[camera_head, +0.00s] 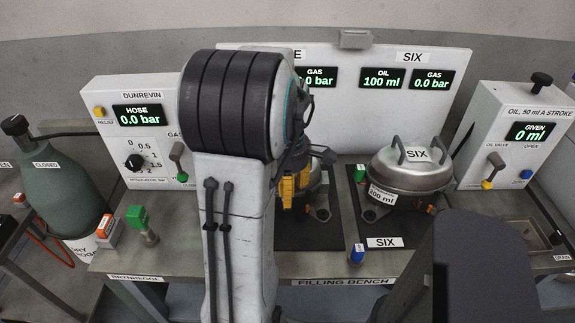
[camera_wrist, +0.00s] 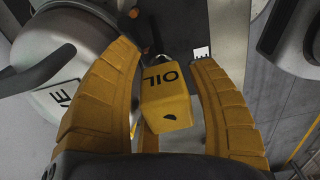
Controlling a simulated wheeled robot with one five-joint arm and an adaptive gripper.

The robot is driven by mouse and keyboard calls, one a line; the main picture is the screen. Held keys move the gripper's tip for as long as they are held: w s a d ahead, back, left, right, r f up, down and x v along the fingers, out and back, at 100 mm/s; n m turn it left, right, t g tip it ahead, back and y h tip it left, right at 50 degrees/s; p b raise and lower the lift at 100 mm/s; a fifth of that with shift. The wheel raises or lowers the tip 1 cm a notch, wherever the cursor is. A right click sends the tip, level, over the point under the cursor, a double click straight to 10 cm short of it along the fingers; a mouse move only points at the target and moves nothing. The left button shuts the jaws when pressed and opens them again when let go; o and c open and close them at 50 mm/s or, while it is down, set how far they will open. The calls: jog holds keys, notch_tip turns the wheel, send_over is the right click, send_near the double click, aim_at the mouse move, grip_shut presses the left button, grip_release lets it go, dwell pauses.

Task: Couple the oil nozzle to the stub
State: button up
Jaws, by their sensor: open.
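The oil nozzle (camera_wrist: 168,100), a yellow block marked OIL, sits between the two yellow fingers of my gripper (camera_wrist: 165,58) in the wrist view. The fingers are open, with gaps beside the block. The block's far end meets a grey fitting beside a compressor (camera_wrist: 78,50); I cannot tell whether this is the stub or whether they are joined. In the head view my gripper (camera_head: 296,186) is low over the compressor left of compressor SIX, and my arm hides most of that compressor. The nozzle cannot be made out there.
Compressor SIX (camera_head: 411,178) stands on its dark pad at right. The oil panel (camera_head: 515,138) reads 0 ml given. The regulator panel (camera_head: 135,150) is at left. A green-topped fitting (camera_head: 140,222), an orange-topped block (camera_head: 107,229) and a blue-topped piece (camera_head: 357,253) stand on the bench.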

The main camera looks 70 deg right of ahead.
notch_tip(320, 180, up, 9)
jog(key=shift+r, duration=0.15)
dwell(0.4)
dwell(0.5)
